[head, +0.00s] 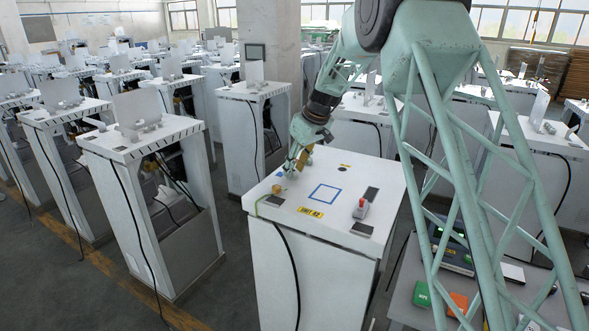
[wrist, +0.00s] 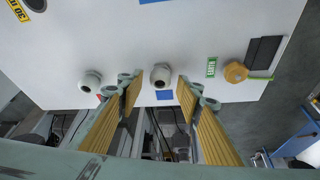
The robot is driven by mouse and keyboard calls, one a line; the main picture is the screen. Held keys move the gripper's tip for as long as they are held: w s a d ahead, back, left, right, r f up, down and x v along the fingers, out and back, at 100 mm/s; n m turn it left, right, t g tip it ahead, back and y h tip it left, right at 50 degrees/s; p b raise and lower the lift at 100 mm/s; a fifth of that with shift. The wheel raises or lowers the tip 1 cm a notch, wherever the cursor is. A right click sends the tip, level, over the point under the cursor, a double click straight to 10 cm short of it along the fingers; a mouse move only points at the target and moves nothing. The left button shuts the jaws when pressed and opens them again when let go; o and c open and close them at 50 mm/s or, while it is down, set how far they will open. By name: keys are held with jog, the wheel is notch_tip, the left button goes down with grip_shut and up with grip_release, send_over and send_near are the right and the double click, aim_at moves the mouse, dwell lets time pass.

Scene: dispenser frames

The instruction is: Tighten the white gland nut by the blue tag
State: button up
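The white gland nut (wrist: 160,74) is on the white cabinet top in the wrist view, directly beside the blue tag (wrist: 164,95). It has a dark round hole. My gripper (wrist: 159,85) is open, with one yellow-padded finger on each side of this nut and visible gaps. I cannot tell how far the fingertips are from the surface. In the head view my gripper (head: 298,168) points down over the far left edge of the cabinet top; the nut is not clearly visible there.
A second white gland nut (wrist: 91,79) is left of my gripper, near a red tag (wrist: 100,97). An orange knob (wrist: 236,72) and a green tag (wrist: 211,67) are to the right. The cabinet top (head: 300,225) also carries a red-and-grey switch (head: 361,209).

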jog(key=shift+f, duration=0.1)
jog(key=c, duration=0.8)
jog(key=shift+c, duration=0.2)
